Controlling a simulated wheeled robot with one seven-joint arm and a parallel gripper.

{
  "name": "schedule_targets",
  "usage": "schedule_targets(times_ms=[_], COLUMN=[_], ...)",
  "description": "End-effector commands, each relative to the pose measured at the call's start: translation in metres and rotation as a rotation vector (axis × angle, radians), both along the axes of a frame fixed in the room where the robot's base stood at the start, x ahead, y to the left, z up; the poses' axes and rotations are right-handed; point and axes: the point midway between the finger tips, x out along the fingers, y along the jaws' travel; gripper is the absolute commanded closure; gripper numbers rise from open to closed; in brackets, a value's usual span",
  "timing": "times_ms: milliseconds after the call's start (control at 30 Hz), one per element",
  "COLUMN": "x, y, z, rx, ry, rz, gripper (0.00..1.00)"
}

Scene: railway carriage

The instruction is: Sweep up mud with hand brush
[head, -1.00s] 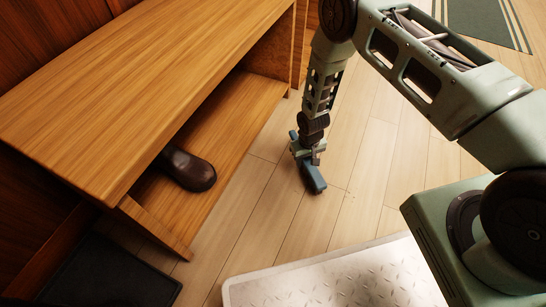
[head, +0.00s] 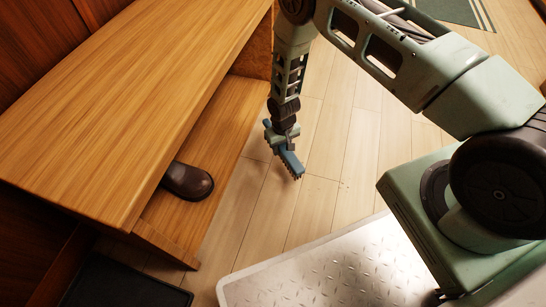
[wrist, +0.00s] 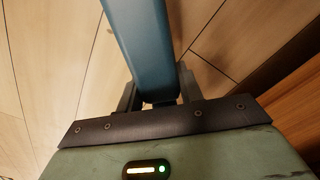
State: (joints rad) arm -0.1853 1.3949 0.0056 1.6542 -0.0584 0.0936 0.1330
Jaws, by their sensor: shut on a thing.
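My gripper (head: 281,143) is shut on the handle of a blue hand brush (head: 291,162). In the head view, the brush hangs tilted, its dark bristles at the lower right end, beside the wooden bench; it appears to be above the floor. In the wrist view, my gripper (wrist: 157,98) has a finger on each side of the smooth blue brush back (wrist: 145,45), and the bristles are hidden. A few tiny dark specks, possibly mud (head: 344,185), lie on the pale plank floor to the right of the brush.
The wooden bench (head: 130,90) with a lower shelf stands left of my gripper. A brown shoe (head: 188,181) is on that shelf. A dark mat (head: 125,284) lies at bottom left, and a green striped mat (head: 455,12) at top right. The floor (head: 335,145) around the specks is clear.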

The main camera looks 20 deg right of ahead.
Motion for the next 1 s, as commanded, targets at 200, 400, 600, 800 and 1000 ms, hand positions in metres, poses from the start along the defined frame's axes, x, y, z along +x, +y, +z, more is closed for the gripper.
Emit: schedule_targets(times_ms=[200, 400, 600, 800, 1000], x=[0.003, 0.006, 0.007, 0.007, 0.007], y=[-0.001, -0.002, -0.003, -0.003, -0.003], z=[0.024, 0.041, 0.046, 0.046, 0.045], rx=[0.0, 0.0, 0.0, 0.0, 0.0], ry=[-0.001, -0.001, -0.001, -0.001, -0.001], rz=[-0.001, -0.001, 0.0, 0.0, -0.001], gripper=[0.82, 0.82, 0.82, 0.82, 0.82])
